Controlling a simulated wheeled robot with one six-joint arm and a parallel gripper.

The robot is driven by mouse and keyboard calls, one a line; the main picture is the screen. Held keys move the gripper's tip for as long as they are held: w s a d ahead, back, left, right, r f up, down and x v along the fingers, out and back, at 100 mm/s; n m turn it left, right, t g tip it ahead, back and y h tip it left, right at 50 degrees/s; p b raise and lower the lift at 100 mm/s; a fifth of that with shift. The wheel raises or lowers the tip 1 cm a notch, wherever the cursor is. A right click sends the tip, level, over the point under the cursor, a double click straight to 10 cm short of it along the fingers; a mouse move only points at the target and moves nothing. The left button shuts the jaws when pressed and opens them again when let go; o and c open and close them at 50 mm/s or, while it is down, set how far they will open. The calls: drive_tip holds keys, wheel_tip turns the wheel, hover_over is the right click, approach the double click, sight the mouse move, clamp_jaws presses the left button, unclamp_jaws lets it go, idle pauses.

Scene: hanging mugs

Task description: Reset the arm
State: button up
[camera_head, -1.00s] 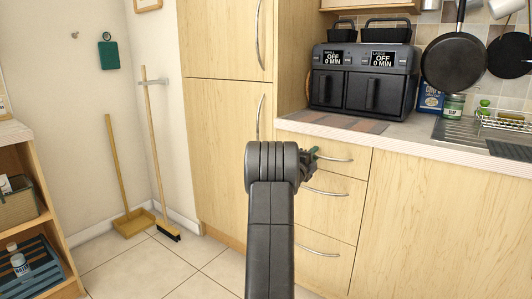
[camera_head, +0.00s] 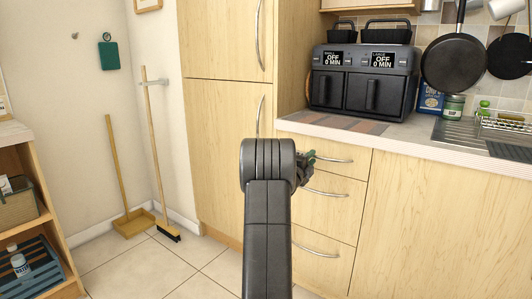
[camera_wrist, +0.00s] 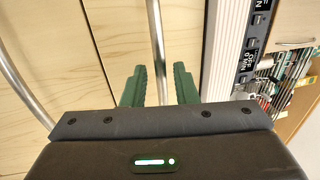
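My arm rises in the middle of the head view, and my gripper (camera_head: 311,157) shows small beyond its joint, in front of the drawers. In the wrist view the two green fingers of my gripper (camera_wrist: 160,85) stand apart. No held object shows between them. A metal handle (camera_wrist: 157,40) lies in line with the gap, against pale wood; I cannot tell how far beyond the fingers it is. Much of the gripper is hidden behind my arm in the head view.
A tall wooden cabinet (camera_head: 222,125) and drawers (camera_head: 325,205) stand ahead. A black double air fryer (camera_head: 365,80) sits on the counter. Pans (camera_head: 455,62) and a white mug (camera_head: 503,8) are at the upper right.

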drive_tip(key=p+v, duration=0.1)
drive_tip(key=v, duration=1.1)
drive_tip(key=b+x, duration=0.1)
drive_tip(key=x, duration=1.3)
drive_tip(key=shift+w+d, duration=0.15)
drive_tip(key=shift+d, duration=0.05)
drive_tip(key=r+p+v, duration=0.1)
drive_tip(key=r+v, duration=0.2)
drive_tip(key=v, duration=1.8)
drive_tip(key=a+r+p+v, duration=0.1)
drive_tip(key=r+v, duration=0.2)
drive_tip(key=v, duration=1.9)
drive_tip(key=shift+s+p, duration=0.4)
drive_tip(key=shift+d+r, duration=0.1)
drive_tip(key=shift+r, duration=0.1)
